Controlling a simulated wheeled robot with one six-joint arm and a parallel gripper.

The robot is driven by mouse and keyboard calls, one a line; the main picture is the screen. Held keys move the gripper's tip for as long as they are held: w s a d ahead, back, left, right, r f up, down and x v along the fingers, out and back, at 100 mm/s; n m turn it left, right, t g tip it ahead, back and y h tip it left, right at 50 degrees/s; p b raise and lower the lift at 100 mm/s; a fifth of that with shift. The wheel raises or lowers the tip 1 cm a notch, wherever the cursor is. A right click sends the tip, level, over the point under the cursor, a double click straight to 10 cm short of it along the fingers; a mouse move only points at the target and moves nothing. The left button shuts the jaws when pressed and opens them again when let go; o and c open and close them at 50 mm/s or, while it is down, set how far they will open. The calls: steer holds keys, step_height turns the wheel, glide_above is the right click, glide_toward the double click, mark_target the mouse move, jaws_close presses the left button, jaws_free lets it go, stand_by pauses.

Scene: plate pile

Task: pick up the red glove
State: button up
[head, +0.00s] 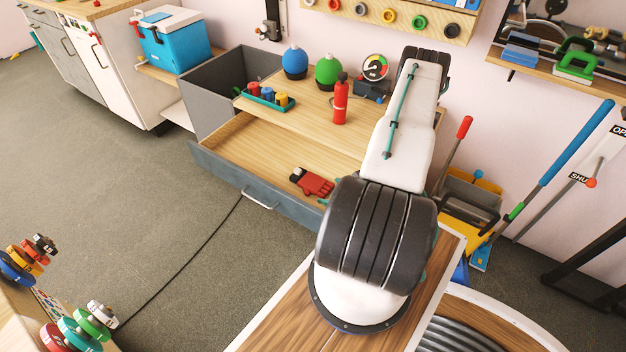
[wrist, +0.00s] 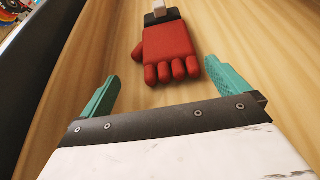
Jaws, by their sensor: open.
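The red glove (head: 314,184) with a dark cuff lies in the open drawer (head: 264,148), on its wooden bottom, near the front panel. In the wrist view the glove (wrist: 168,50) lies ahead of my gripper (wrist: 164,92), its fingers pointing toward me and its dark cuff away. My gripper's two teal fingers are spread wide, and the glove's fingertips are just beyond the gap between them. Nothing is held. In the head view my arm hides most of my gripper; only a bit of teal shows near the glove.
The drawer's grey front panel (head: 262,192) rises close to the glove. Above the drawer, the worktop (head: 300,100) carries a red extinguisher (head: 340,100), a green flask (head: 328,72), a blue flask (head: 295,63) and a teal tray (head: 262,98). The drawer's left part is clear.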

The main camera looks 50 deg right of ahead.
mark_target(319, 188)
steer(key=x, duration=0.6)
steer(key=shift+w, duration=0.35)
jaws_close()
jaws_free()
steer(key=shift+s, duration=0.1)
